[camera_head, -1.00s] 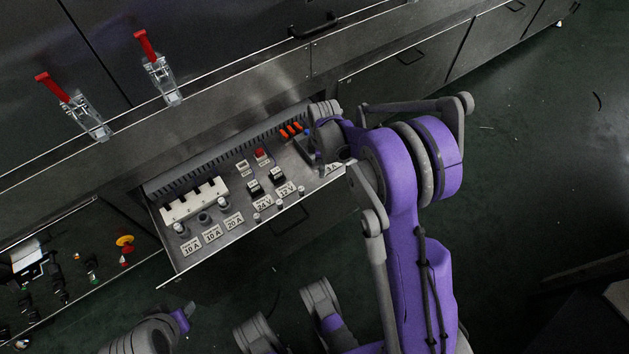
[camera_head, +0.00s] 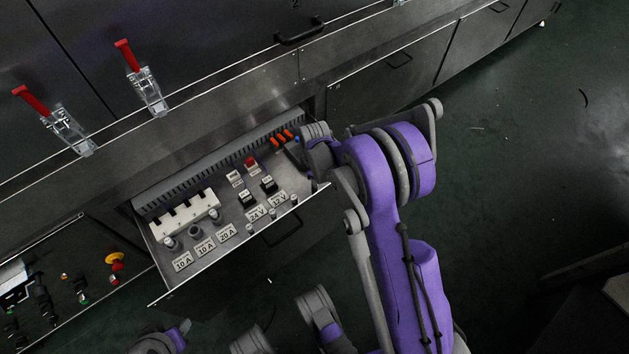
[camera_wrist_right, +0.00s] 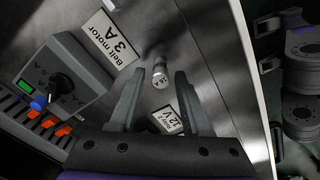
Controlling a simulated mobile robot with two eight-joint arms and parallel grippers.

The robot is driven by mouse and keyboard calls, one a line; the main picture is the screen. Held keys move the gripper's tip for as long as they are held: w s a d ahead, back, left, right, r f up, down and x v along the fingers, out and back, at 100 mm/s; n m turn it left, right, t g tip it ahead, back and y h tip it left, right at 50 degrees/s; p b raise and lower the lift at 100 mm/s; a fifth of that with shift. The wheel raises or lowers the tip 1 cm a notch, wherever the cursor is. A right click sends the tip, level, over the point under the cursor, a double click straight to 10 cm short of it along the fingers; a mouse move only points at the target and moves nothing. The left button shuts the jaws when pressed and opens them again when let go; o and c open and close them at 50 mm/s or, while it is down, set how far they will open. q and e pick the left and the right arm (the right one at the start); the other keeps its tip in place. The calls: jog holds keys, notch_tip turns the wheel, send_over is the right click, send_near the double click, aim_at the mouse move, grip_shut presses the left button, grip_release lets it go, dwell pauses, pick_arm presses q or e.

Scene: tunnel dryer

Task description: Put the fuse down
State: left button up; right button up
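A small metal-capped fuse marked 15 A (camera_wrist_right: 160,76) stands in the control drawer, seen end-on in the right wrist view. My right gripper (camera_wrist_right: 157,88) has its two dark fingers apart, one on each side of the fuse, with visible gaps. In the head view the right gripper is mostly hidden by my own wrist above the drawer's right end. The fuse's lower end and its seating cannot be made out. A grey and purple part of mine shows at the bottom left of the head view (camera_head: 172,338); its fingers are not clear.
The pulled-out drawer (camera_head: 205,262) holds a white fuse block (camera_head: 185,212), labels, relays and a red button (camera_head: 251,162). A black knob (camera_wrist_right: 60,85) and orange switches (camera_wrist_right: 48,122) are near the gripper. The drawer rim (camera_wrist_right: 255,85) is close on the right.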

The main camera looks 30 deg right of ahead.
jog(key=shift+o, duration=0.3)
jog(key=shift+r, duration=0.1)
jog(key=shift+r, duration=0.3)
notch_tip(320, 180, up, 11)
jog(key=p, duration=0.4)
jog(key=s+a+r+m+t, duration=0.2)
jog(key=s+a+r+m, duration=0.3)
jog(key=s+a+r, duration=0.45)
jog(key=s+a+m+t, duration=0.2)
jog(key=s+m, duration=0.4)
jog(key=s, duration=0.7)
jog(key=shift+s+a, duration=0.15)
